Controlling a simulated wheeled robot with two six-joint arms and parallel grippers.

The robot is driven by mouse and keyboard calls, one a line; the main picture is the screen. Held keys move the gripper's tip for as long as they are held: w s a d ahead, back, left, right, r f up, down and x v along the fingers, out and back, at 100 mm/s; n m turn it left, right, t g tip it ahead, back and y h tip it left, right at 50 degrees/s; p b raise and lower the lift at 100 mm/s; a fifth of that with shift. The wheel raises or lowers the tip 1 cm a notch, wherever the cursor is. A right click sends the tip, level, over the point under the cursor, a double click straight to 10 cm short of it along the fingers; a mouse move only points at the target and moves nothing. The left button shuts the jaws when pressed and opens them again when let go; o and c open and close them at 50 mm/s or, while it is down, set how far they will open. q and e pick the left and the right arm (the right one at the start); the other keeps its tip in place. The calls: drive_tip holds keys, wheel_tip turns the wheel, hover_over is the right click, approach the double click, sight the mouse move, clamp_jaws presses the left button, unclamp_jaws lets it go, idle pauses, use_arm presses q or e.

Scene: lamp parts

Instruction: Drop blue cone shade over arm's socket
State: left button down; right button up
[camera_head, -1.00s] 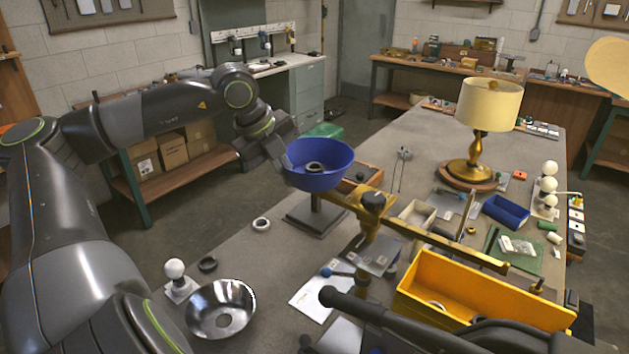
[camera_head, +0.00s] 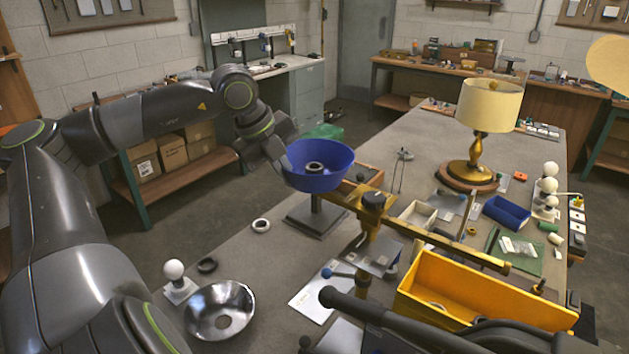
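The blue cone shade (camera_head: 334,179) is open side up, like a bowl, over the black post of a stand (camera_head: 318,218) near the table's left edge. A dark ring-shaped part (camera_head: 315,168) shows at the centre of its inside; whether this is the socket, and how the shade sits around it, I cannot tell. My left gripper (camera_head: 284,170) is at the shade's left rim, apparently touching it. Its fingertips are mostly hidden, so I cannot see whether they grip. A brass arm (camera_head: 440,239) runs right from beside the shade. My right gripper is not in view.
A yellow bin (camera_head: 480,304) stands front right. A lamp (camera_head: 490,110) stands farther back.

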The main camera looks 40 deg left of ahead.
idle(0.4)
use_arm(q)
drive_tip(key=c, duration=1.6)
unclamp_jaws()
drive_tip(key=shift+s+a+r+b, duration=0.1)
drive_tip(key=shift+b, duration=0.6)
drive_tip(key=b+v, duration=0.5)
drive_tip(key=v, duration=1.2)
